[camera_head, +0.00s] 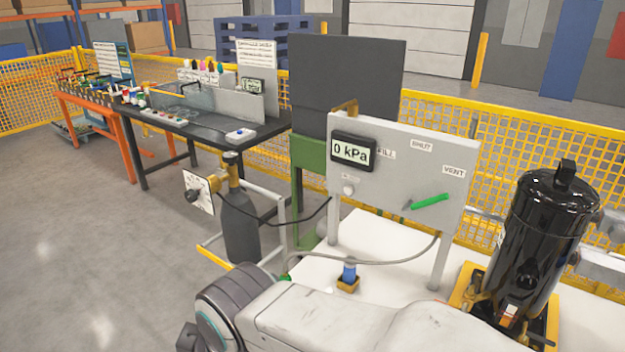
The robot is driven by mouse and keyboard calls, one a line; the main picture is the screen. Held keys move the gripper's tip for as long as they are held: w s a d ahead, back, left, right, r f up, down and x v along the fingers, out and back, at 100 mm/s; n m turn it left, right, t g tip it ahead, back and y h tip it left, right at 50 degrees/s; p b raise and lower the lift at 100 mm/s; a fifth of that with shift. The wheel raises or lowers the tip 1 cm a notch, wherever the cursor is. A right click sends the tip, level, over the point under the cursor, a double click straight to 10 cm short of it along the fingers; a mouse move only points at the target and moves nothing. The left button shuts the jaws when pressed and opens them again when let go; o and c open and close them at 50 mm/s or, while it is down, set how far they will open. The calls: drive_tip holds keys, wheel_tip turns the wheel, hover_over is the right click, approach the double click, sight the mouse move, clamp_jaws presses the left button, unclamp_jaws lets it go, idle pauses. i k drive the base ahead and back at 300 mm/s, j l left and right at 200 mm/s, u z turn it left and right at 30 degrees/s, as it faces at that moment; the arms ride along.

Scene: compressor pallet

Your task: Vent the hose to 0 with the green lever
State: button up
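The green lever (430,201) sits on the front of an upright grey panel (400,160). Its long end points right and slightly up, towards the VENT label (453,171). FILL and SHUT labels stand further left on the panel. The gauge display (353,151) at the panel's upper left reads 0 kPa. A grey hose (390,261) curves from under the panel's right side down to the left, past a blue fitting (349,270). A small green end piece (286,279) shows near my arm. My gripper is not in view; my arm crosses the bottom.
A black compressor (535,245) stands at the right on a yellow base. A dark gas cylinder (238,222) stands left of the panel with a black hose. A dark workbench (200,128) and yellow fence (510,145) lie behind. Floor at left is clear.

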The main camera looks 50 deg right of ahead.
sight(409, 206)
drive_tip(key=z, duration=2.35)
